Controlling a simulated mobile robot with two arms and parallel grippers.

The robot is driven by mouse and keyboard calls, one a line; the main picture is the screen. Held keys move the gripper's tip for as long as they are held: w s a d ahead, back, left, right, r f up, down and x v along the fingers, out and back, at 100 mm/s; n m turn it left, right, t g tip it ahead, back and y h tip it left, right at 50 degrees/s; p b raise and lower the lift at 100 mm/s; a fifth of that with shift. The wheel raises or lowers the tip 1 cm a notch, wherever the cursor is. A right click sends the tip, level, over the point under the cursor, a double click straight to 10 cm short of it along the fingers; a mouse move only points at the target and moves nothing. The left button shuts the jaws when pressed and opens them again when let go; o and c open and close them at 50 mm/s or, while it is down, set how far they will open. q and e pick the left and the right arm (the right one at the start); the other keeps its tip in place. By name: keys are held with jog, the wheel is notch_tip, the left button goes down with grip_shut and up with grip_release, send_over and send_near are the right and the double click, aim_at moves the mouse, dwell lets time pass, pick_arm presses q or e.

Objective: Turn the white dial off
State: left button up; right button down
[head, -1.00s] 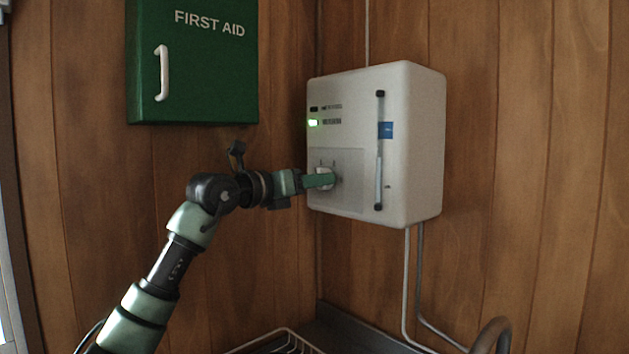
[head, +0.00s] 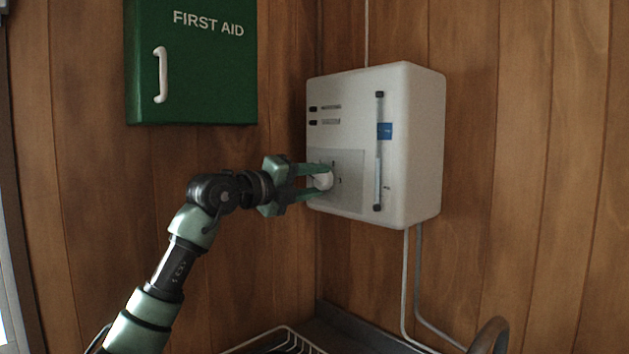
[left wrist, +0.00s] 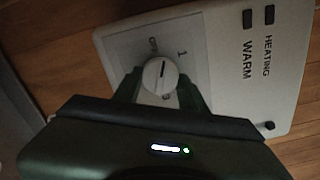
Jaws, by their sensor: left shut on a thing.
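The white dial (head: 323,180) sits low on the front of a white wall-mounted heater box (head: 421,150). My left gripper (head: 316,180) is shut on the dial, one finger on each side of it. In the left wrist view the dial (left wrist: 160,76) shows between the fingertips (left wrist: 160,88). Its dark pointer line points roughly toward the OFF mark (left wrist: 153,45). A "1" mark (left wrist: 182,52) is to the right. Both indicator lamps, HEATING (left wrist: 269,14) and WARM (left wrist: 247,18), are dark. My right gripper is not in view.
A green first aid cabinet (head: 200,75) with a white handle hangs left of the box. Pipes (head: 406,285) run down below the box. A wire rack (head: 285,338) and a curved tap-like pipe (head: 490,332) are at the bottom edge.

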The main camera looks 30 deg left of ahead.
pick_arm(q)
jog(key=shift+n+p, duration=0.3)
jog(key=shift+n, duration=1.9)
jog(key=o, duration=1.4)
jog(key=shift+c, duration=0.2)
jog(key=b+v, duration=0.2)
jog(key=v, duration=0.6)
jog(key=shift+b, duration=0.35)
jog(key=shift+w, duration=0.1)
